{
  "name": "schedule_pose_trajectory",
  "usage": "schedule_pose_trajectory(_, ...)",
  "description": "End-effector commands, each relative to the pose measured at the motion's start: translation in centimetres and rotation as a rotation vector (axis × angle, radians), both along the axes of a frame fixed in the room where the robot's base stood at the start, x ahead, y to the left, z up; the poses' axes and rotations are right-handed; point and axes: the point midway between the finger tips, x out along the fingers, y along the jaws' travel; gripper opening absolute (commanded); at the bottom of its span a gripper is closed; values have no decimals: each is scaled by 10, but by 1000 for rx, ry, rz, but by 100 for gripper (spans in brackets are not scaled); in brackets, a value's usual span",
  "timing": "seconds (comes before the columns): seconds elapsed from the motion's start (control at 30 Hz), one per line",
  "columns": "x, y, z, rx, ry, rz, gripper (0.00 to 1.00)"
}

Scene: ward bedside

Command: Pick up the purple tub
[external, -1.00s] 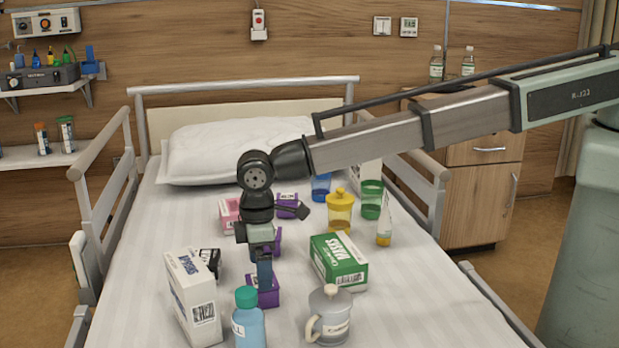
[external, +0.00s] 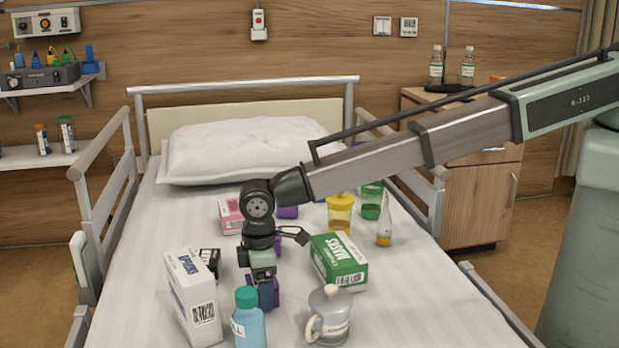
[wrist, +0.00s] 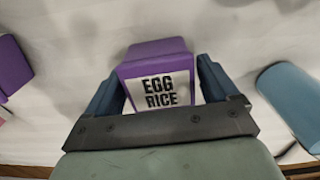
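The purple tub (external: 277,294) stands on the bed, mostly hidden behind my fingers in the external view. In the wrist view the tub (wrist: 155,52) has a white label reading "EGG RICE". My gripper (external: 266,298) is lowered over it. In the wrist view my gripper (wrist: 159,72) has one finger on each side of the tub, spread wide, and close to its sides. I see no clear grip on it. Another purple thing (external: 288,212) lies farther back, and a purple thing (wrist: 12,66) shows at the left edge of the wrist view.
A white box (external: 193,298) and a blue bottle (external: 248,325) stand close to the gripper in front. A grey lidded cup (external: 329,315) and a green masks box (external: 339,262) are to the right. Farther back are a yellow-lidded jar (external: 340,210), a green cup (external: 371,200) and a pink box (external: 231,215).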

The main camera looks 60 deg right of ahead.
Motion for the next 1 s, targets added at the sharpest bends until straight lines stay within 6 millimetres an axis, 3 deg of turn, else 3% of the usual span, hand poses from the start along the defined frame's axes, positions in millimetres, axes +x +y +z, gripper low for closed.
schedule_pose_trajectory(0.53, 0, 0, 1, 0, 0, 0, 36)
schedule_pose_trajectory(0.8, 0, 0, 4, 1, -1, 0, 36)
schedule_pose_trajectory(1.0, 0, 0, 29, 2, -1, 0, 36)
